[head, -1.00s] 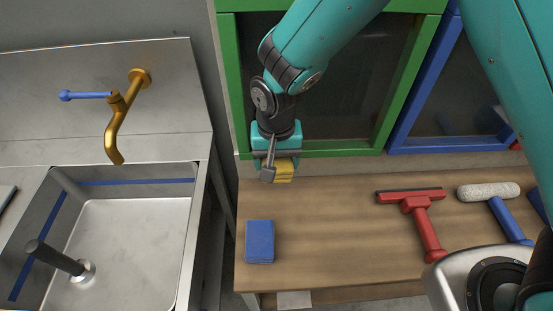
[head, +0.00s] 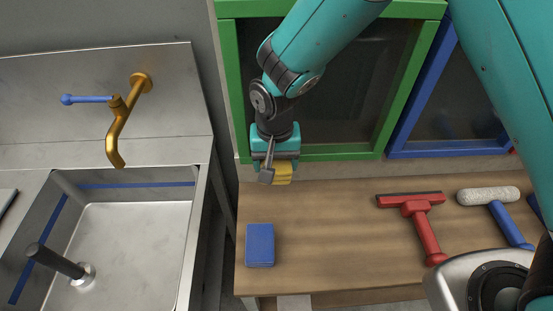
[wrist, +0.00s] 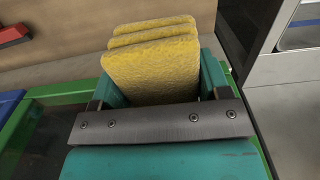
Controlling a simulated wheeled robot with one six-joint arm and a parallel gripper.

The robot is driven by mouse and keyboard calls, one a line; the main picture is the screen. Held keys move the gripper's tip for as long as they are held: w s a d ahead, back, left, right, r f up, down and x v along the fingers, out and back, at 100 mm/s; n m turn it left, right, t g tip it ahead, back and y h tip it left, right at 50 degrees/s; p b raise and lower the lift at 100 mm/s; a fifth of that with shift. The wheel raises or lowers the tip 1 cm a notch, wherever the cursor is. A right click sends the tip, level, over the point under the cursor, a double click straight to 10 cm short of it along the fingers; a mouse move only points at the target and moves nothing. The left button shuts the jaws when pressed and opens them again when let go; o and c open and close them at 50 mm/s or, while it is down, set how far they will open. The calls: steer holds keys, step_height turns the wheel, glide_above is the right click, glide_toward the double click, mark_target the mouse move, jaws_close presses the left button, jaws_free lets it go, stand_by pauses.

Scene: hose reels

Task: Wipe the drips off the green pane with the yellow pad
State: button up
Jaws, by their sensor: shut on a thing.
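My gripper (head: 275,175) is shut on the yellow pad (head: 283,171). In the wrist view the yellow pad (wrist: 153,66) stands between the two fingers, with ridged layers at its far end. The green pane (head: 345,85) is a dark pane in a green frame behind the worktop. My arm crosses in front of its left part and hides some of it. My gripper is at the frame's lower left, above the worktop's back edge. I cannot tell whether the pad touches anything. I cannot make out drips on the visible glass.
A blue pad (head: 260,245) lies on the wooden worktop (head: 340,235). A red squeegee (head: 422,225) and a white roller with a blue handle (head: 488,195) lie to the right. A blue-framed pane (head: 450,95) stands right of the green one. A sink (head: 135,250) with a brass tap (head: 120,120) is at left.

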steer(key=a, duration=0.4)
steer(key=shift+w+a, duration=0.1)
steer(key=shift+a, duration=0.25)
steer(key=s, duration=0.7)
steer(key=shift+p, duration=0.3)
stand_by(0.8)
